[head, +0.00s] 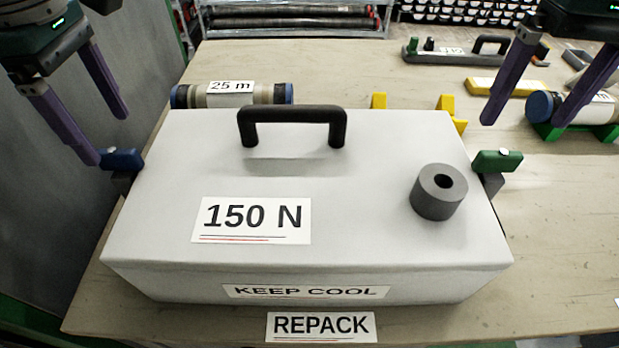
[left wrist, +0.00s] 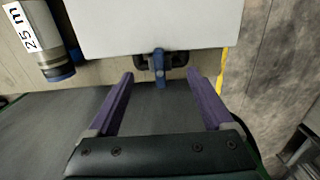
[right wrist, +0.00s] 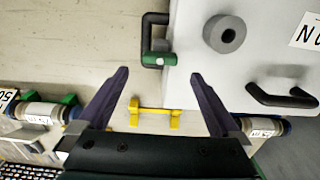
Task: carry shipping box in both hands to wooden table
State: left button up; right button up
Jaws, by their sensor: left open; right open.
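The shipping box (head: 360,240) is a large light grey case on the wooden table (head: 540,270), labelled "150 N" and "KEEP COOL". It has a black top handle (head: 292,115), a blue-tipped side handle (head: 121,160) on the left and a green-tipped side handle (head: 497,161) on the right. A dark grey ring (head: 438,192) sits on its lid. My left gripper (head: 108,135) is open and empty above the left side handle; the blue tip (left wrist: 159,62) lies ahead between its fingers. My right gripper (head: 540,115) is open and empty near the green-tipped handle (right wrist: 158,59), apart from it.
A "25 m" core tube (head: 232,94) lies behind the box. Yellow supports (head: 452,112) stand behind it, and another tube in a green cradle (head: 580,110) lies at right. A dark tool tray (head: 470,52) is farther back. A "REPACK" label (head: 320,327) marks the front edge.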

aim_at(119, 152)
pick_arm(q)
notch_tip(119, 152, down, 6)
jog(key=shift+f, duration=0.25)
pick_arm(e)
notch_tip(119, 152, down, 6)
jog(key=shift+f, duration=0.25)
pick_arm(q)
jog(key=c, duration=1.3)
pick_arm(e)
jog(key=c, duration=1.3)
pick_arm(q)
grip_shut()
pick_arm(e)
grip_shut()
